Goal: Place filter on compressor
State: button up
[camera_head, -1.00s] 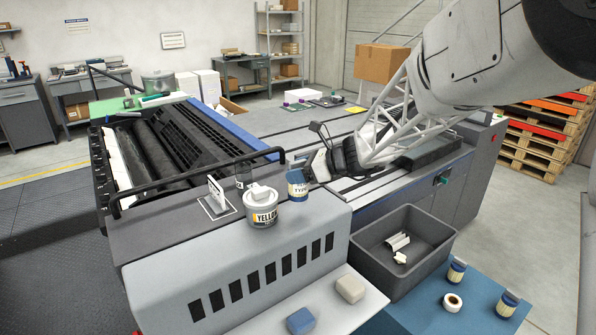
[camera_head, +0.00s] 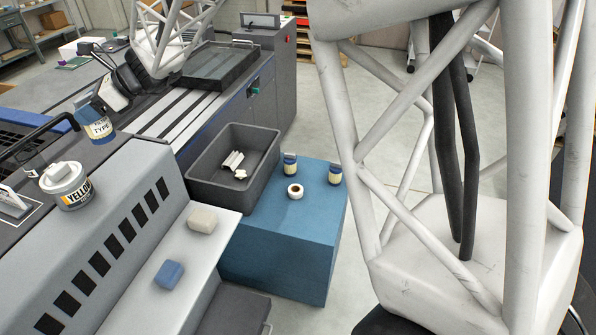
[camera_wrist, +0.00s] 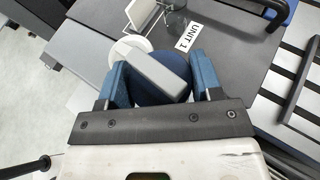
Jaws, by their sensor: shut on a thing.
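My gripper (camera_head: 94,104) is shut on a blue canister (camera_head: 100,130) with a white label reading "TYPE", at the left of the head view. It is beside and beyond the yellow-labelled tin (camera_head: 72,190) on the machine top. In the wrist view my gripper (camera_wrist: 162,70) has its blue fingers on both sides of the canister's dark blue round body (camera_wrist: 152,98), with a grey bar across its top. I cannot tell if the canister's base touches the machine. Nothing that I can name for sure as a filter or a compressor shows.
A dark grey bin (camera_head: 200,180) with pale scraps stands beside a blue cabinet (camera_head: 275,260). A beige block (camera_head: 202,219) and a blue block (camera_head: 168,274) lie on the white shelf.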

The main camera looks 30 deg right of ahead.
jog(key=w+d+r+m+t+h, duration=0.15)
jog(key=d+m+t, duration=0.25)
jog(key=d, duration=1)
jog(key=w+d+m+t+h, duration=0.3)
jog(key=d+m+t, duration=0.1)
jog(key=d, duration=1.1)
jog(key=s+d+f+m+t+h, duration=0.1)
jog(key=s+d+m+h, duration=0.2)
jog(key=d, duration=0.6)
jog(key=s+d+m+t+h, duration=0.1)
jog(key=s+d+m+h, duration=0.2)
jog(key=d, duration=0.7)
jog(key=s+d+f+m+t+h, duration=0.1)
jog(key=s+d+m+h, duration=0.2)
jog(key=d, duration=0.6)
notch_tip(320, 180, down, 45)
jog(key=s, duration=0.1)
jog(key=shift+s+d+r+n, duration=0.15)
jog(key=shift+s+d+n, duration=0.05)
jog(key=shift+n, duration=0.2)
jog(key=shift+w, duration=0.15)
jog(key=w+d, duration=0.3)
jog(key=w, duration=0.4)
jog(key=w+d+f, duration=0.1)
jog(key=w+d, duration=0.2)
jog(key=w, duration=0.4)
jog(key=shift+w+d+f, duration=0.2)
